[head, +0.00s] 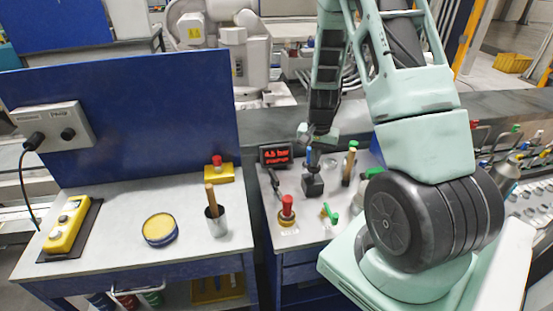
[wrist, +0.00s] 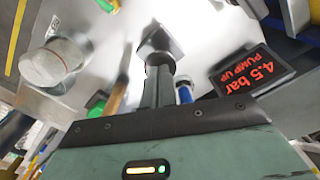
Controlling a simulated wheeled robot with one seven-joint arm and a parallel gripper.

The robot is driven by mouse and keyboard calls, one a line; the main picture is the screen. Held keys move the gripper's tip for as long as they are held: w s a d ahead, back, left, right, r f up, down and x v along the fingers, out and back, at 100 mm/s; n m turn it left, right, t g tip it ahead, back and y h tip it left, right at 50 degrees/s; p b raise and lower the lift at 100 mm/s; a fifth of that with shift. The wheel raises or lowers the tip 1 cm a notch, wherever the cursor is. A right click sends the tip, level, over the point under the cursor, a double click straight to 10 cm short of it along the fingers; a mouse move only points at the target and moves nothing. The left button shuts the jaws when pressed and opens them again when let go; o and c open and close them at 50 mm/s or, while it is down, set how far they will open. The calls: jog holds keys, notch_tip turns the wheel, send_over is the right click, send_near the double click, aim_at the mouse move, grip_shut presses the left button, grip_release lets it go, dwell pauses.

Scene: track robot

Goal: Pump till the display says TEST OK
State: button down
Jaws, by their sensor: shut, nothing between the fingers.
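The small black display (head: 276,155) on the grey bench shows red text, 4.5 bar. In the wrist view the display (wrist: 253,72) appears tilted and reads 4.5 bar, PUMP UP. A dark block (head: 313,187) with a blue-topped upright handle (head: 308,157) stands just right of the display. My gripper (head: 316,152) is above this block, shut and empty. In the wrist view the shut fingers (wrist: 159,82) are beside the blue handle (wrist: 185,93). I cannot tell whether they touch it. The fingers hide part of the block.
A red-topped knob (head: 287,207), a green lever (head: 329,213) and a wooden-handled tool (head: 349,164) stand close around the block. A blue panel (head: 130,115) rises behind the left table, which holds a yellow control box (head: 68,225) and a metal cup (head: 216,222).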

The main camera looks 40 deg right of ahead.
jog(key=shift+f+b, duration=0.75)
jog(key=shift+f, duration=0.45)
jog(key=shift+r+p, duration=1.35)
jog(key=shift+r, duration=0.3)
notch_tip(320, 180, up, 6)
jog(key=p, duration=0.4)
jog(key=shift+p, duration=0.35)
